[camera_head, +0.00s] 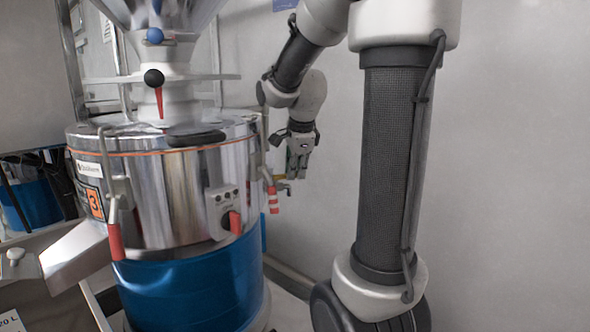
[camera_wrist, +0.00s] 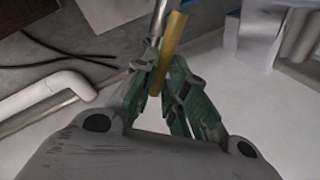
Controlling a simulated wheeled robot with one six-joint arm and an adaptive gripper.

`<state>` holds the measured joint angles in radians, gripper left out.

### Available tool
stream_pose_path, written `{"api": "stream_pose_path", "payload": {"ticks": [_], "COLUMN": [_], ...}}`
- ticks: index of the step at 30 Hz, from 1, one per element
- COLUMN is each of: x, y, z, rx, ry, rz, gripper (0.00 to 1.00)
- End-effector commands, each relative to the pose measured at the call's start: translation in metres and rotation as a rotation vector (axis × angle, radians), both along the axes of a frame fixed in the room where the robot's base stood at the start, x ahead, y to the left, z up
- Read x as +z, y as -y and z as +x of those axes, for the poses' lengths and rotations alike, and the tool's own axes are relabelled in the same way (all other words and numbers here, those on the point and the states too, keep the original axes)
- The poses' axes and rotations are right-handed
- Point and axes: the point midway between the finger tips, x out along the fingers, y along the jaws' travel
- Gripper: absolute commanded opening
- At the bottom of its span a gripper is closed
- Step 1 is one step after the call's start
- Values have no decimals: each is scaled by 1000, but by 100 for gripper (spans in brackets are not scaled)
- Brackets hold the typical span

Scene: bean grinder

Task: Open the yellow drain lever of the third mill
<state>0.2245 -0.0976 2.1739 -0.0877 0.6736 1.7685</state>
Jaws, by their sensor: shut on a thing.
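The third mill (camera_head: 165,195) is a steel drum with an orange "3" label over a blue lower body, left of centre in the head view. The yellow drain lever (camera_wrist: 172,42) runs up from between my fingertips in the wrist view, beside a metal pipe. In the head view only a small yellowish bit shows by my gripper (camera_head: 297,166), at the drum's right side. In the wrist view my gripper (camera_wrist: 163,78) has its green-sided fingers closed around the lever's lower end. The fingers partly hide that end.
A red-handled clamp (camera_head: 272,197) hangs on the drum close left of my gripper. A grey control box with a red knob (camera_head: 234,222) is on the drum's front. A white pipe (camera_wrist: 60,88) and dark cables lie at left in the wrist view. A plain wall stands behind.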

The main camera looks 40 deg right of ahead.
Motion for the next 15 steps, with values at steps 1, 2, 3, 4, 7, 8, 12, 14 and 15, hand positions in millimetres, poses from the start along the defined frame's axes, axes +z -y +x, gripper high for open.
{"api": "stream_pose_path", "payload": {"ticks": [1,2,3,4,7,8,12,14,15], "x": [0,0,0,0,0,0,0,0,0], "y": [0,0,0,0,-1,0,-1,-1,-1], "z": [0,-1,-1,-1,-1,-1,-1,-1,-1], "rx": [-5,-8,-10,-12,-14,-14,-14,-14,-14], "ry": [0,-1,-1,-1,0,0,0,0,0], "rz": [0,0,0,1,2,2,2,2,2], "gripper": [0,0,0,0,0,0,0,0,21]}}
